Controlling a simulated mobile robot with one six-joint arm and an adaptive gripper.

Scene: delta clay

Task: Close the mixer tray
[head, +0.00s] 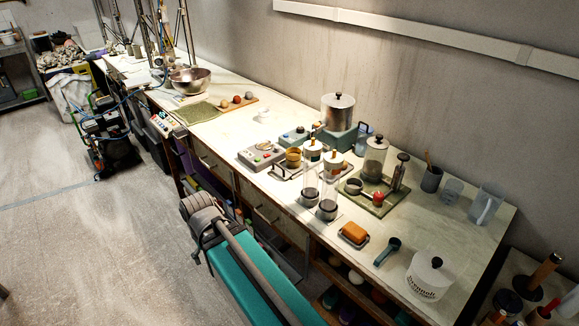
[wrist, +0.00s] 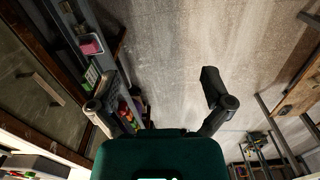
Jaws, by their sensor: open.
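I cannot pick out a mixer tray for certain. In the head view, a lidded metal pot on a blue-green base (head: 338,141) stands near the wall at the middle of the bench and may be the mixer. My arm covers part of the bench front in the head view.
Wooden drawers (head: 263,213) and open shelves are below. A cart with hoses (head: 106,138) stands at left. The floor (head: 90,240) is largely clear.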

